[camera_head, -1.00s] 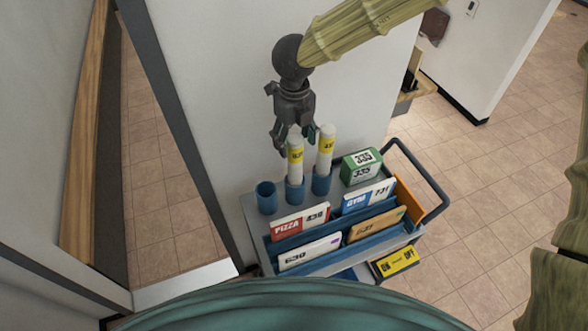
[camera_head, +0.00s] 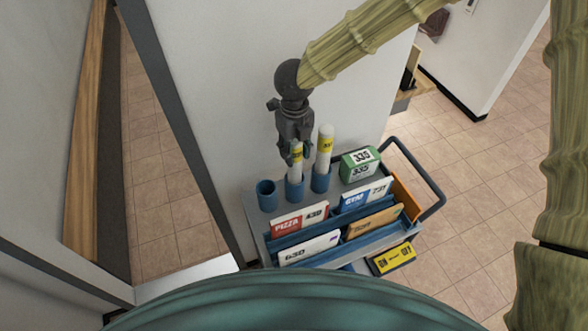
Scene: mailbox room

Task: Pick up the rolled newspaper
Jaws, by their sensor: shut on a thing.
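Two white rolled newspapers with yellow labels stand upright in blue cups on a mail cart. My gripper (camera_head: 295,155) is shut on the left rolled newspaper (camera_head: 296,172), near its top. That newspaper's lower end is in the middle blue cup (camera_head: 295,190). The fingers hide its upper part. The other rolled newspaper (camera_head: 325,150) stands upright in the right blue cup (camera_head: 321,182), close to the right of my gripper.
The left blue cup (camera_head: 267,195) looks empty. The cart (camera_head: 255,215) also carries a green-and-white box (camera_head: 360,164), several envelopes in slots and a yellow-labelled package (camera_head: 392,259). A white wall (camera_head: 220,90) stands behind. Tiled floor is free at the right.

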